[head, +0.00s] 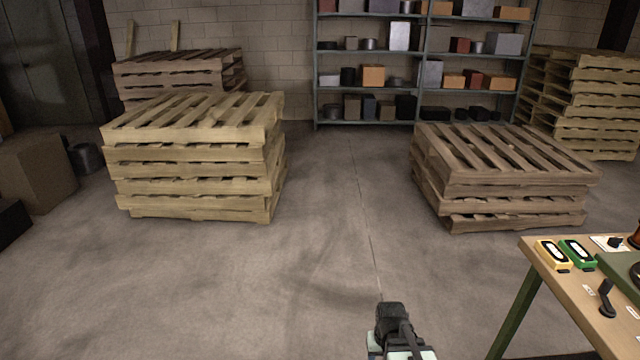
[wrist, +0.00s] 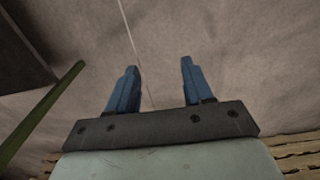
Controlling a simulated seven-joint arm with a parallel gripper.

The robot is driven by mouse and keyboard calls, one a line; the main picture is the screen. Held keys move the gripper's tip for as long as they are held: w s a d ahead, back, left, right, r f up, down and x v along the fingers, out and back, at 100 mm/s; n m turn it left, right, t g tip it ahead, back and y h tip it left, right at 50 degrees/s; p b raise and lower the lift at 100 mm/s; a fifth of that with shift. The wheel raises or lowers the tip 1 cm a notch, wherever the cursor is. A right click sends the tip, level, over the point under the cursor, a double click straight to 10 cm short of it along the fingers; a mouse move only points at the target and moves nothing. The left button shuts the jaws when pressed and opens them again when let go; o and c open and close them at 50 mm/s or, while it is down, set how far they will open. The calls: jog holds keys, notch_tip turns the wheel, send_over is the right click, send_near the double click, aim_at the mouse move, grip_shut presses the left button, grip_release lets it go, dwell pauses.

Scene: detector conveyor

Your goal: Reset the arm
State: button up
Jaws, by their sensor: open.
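My gripper (wrist: 160,82) shows in the wrist view with its two blue fingers apart and nothing between them. Bare concrete floor lies beyond the fingertips. In the head view, part of my arm (head: 392,330) shows at the bottom, right of centre, left of the table and apart from it. The fingers cannot be made out in the head view.
A wooden table (head: 566,296) stands at the lower right, with a yellow device (head: 553,255), a green device (head: 577,253) and a black lever (head: 606,298) on it. Pallet stacks (head: 195,160) (head: 500,180) stand left and right. Shelves (head: 425,65) stand behind. The middle floor is clear.

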jog(key=s+f+g, duration=0.3)
jog(key=s+f, duration=0.7)
jog(key=s, duration=0.5)
jog(key=s+f+g, duration=0.4)
jog(key=s+f, duration=0.7)
jog(key=s, duration=0.4)
jog(key=shift+s+a, duration=0.2)
jog(key=shift+a, duration=0.05)
